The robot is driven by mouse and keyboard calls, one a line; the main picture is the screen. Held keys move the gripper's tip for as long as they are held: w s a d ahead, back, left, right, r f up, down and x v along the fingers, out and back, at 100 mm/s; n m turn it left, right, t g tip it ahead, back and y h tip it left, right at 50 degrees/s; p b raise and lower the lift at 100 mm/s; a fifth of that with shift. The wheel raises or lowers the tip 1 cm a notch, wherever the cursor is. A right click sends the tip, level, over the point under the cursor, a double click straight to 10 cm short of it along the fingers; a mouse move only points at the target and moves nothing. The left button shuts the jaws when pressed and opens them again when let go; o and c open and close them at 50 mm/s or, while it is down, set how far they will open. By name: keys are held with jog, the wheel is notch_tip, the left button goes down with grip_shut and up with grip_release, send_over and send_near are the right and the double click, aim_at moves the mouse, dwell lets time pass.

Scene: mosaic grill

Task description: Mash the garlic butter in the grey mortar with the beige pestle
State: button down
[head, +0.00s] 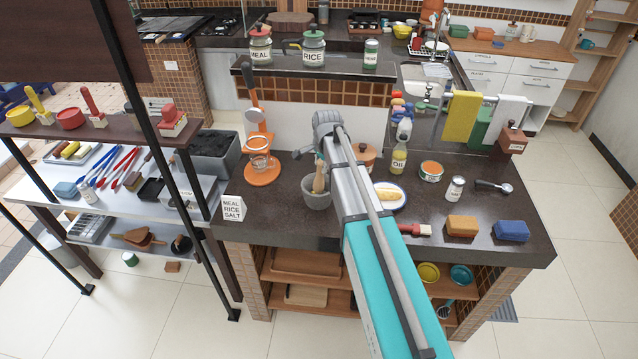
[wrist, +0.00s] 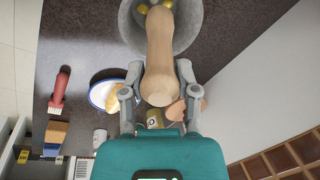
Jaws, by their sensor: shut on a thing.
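The grey mortar (head: 316,197) stands on the dark counter, left of my arm; its rim and inner wall show at the top of the wrist view (wrist: 128,22). The beige pestle (wrist: 160,62) is between the two fingers of my gripper (wrist: 159,70), which is shut on it. Its far end reaches into the mortar; in the head view the pestle (head: 319,179) stands nearly upright there.
An orange stand (head: 262,175) with a glass is left of the mortar, near a label block (head: 232,208). Right of my arm are a plate with bread (head: 388,196), an oil bottle (head: 400,150), a red brush (head: 415,230) and sponges (head: 462,226).

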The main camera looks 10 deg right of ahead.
aim_at(320, 178)
jog(key=shift+s+b+x, duration=0.15)
jog(key=shift+b+x, duration=0.55)
jog(key=shift+x, duration=0.05)
jog(key=shift+s+b+x, duration=0.15)
jog(key=shift+b+x, duration=0.5)
jog(key=shift+x, duration=0.05)
jog(key=shift+f, duration=0.1)
jog(key=shift+w+p+v, duration=0.25)
jog(key=shift+p+v, duration=1)
jog(key=shift+f, duration=0.15)
jog(key=shift+s+b+x, duration=0.25)
jog(key=shift+b+x, duration=1)
jog(key=shift+b, duration=0.15)
jog(key=shift+w+p+v, duration=0.15)
jog(key=shift+p+v, duration=0.55)
jog(key=shift+w+p+v, duration=0.15)
jog(key=shift+p+v, duration=0.55)
jog(key=shift+f, duration=0.15)
jog(key=shift+s+b+x, duration=0.2)
jog(key=shift+b+x, duration=0.9)
jog(key=shift+b, duration=0.15)
